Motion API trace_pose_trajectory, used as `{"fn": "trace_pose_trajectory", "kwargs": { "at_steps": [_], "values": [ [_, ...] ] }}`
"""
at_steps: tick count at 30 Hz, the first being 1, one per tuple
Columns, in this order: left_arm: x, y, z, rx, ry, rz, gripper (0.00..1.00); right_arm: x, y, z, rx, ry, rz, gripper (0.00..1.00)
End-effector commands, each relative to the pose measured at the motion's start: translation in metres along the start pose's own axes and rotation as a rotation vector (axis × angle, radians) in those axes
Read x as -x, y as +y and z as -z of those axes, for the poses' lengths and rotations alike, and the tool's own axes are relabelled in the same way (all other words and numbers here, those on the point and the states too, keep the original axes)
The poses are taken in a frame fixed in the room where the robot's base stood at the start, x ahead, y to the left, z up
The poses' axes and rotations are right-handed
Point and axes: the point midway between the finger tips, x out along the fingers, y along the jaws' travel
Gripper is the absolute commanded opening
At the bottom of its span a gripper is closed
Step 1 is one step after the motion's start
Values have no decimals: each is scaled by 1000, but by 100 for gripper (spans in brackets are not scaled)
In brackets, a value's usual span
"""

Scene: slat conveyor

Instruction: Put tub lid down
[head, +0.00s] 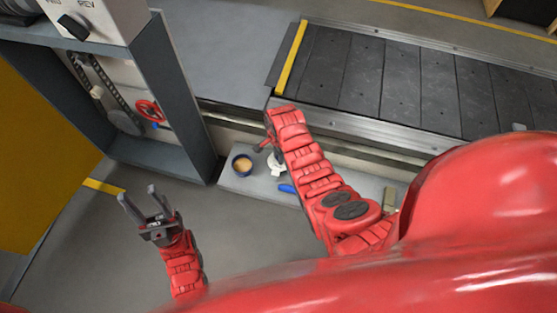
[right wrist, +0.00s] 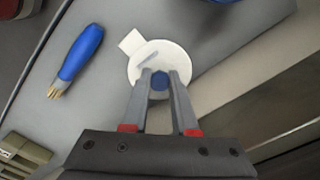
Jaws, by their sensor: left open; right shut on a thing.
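The tub lid (right wrist: 145,62) is a white disc with a square tab and a blue knob. It also shows in the head view (head: 278,172), partly hidden by my right arm. My right gripper (right wrist: 160,80) is shut on the lid's blue knob, over the grey shelf. I cannot tell whether the lid touches the shelf. An open dark blue tub (head: 242,164) with tan contents stands on the shelf, left of the lid in the head view. My left gripper (head: 137,203) is open and empty above the floor at the left.
A blue-handled brush (right wrist: 78,57) lies on the grey shelf (head: 240,185) beside the lid. The slat conveyor (head: 400,85) runs behind. A grey frame with a red handwheel (head: 150,110) stands at the left.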

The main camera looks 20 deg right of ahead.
Motion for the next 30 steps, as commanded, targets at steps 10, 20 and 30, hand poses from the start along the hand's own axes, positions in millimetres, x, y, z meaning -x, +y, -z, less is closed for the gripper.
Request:
{"fn": "trace_pose_trajectory", "kwargs": {
  "at_steps": [10,20,30],
  "values": [
    [10,0,-2,0,0,0,50,-23,0,0,1,0,0,0],
    [10,0,-2,0,0,0,50,-25,0,0,1,0,0,56],
    [9,0,-2,0,0,0,50,-22,0,0,1,0,1,56]
  ]
}}
